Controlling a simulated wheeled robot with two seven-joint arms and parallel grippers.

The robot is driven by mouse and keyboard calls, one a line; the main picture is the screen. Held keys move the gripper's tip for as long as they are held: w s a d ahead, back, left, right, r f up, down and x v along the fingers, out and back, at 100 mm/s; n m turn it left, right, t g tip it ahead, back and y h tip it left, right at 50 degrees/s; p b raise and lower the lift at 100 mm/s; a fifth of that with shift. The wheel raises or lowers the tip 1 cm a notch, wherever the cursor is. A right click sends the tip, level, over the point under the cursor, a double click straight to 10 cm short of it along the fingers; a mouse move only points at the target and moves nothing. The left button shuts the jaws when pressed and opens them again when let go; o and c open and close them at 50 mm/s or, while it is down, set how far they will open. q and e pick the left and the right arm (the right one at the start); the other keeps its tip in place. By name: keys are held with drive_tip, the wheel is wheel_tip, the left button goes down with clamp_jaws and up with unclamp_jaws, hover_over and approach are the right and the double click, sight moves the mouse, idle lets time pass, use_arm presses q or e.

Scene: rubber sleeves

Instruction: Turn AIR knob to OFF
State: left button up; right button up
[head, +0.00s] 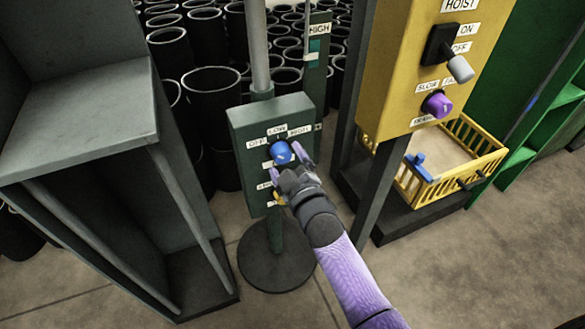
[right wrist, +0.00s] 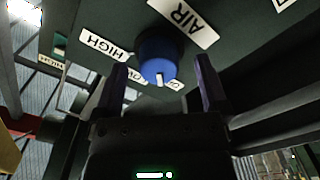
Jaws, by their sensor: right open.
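The blue AIR knob (head: 281,152) is on the front of a dark green box (head: 245,120) on a post. White OFF, LOW and HIGH labels sit around its upper side. In the right wrist view the knob (right wrist: 160,55) has a white mark on its rim, near the partly hidden LOW and OFF labels; I cannot tell exactly which it points at. The AIR label (right wrist: 183,22) is beside it. My right gripper (head: 284,162) is open at the knob, with its fingers on either side; contact is not clear. My left gripper is not in view.
A yellow HOIST box (head: 400,90) with a lever and a purple knob (head: 437,104) stands at right. Below it is a yellow crate (head: 470,185). A grey-green shelf unit (head: 85,110) is at left. Black tubes (head: 212,92) fill the back.

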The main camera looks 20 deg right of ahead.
drive_tip(key=s+p, duration=0.3)
drive_tip(key=s, duration=0.5)
drive_tip(key=shift+s+d, duration=0.15)
drive_tip(key=shift+s, duration=0.25)
drive_tip(key=shift+r, duration=0.1)
